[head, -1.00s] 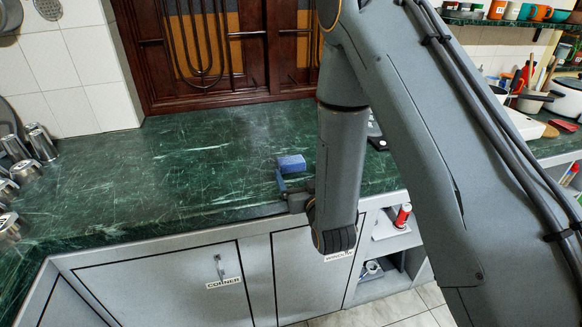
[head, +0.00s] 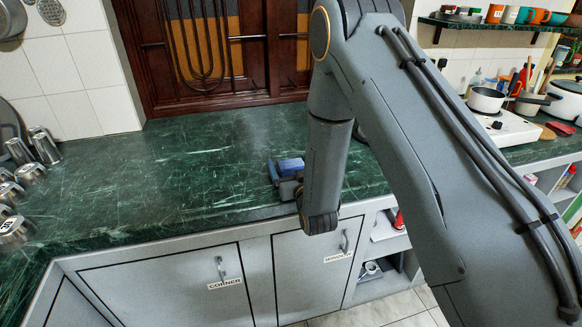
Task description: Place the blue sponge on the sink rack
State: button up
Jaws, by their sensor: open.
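The blue sponge (head: 291,165) lies on the dark green marble counter, just left of my arm. My gripper (head: 284,174) is at the sponge, low over the counter. One finger shows along the sponge's left side. The other finger is hidden, and I cannot tell if the fingers touch the sponge. The gripper is open. No sink rack can be made out in this view; my arm covers much of the counter to the right.
The green counter (head: 180,190) is clear left of the sponge. Metal cups (head: 44,146) stand at its left end. A white stove (head: 508,126) with a pot (head: 487,98) is at the right. Grey cabinets (head: 170,283) are below, and a wooden window (head: 215,55) is behind.

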jog(key=c, duration=1.2)
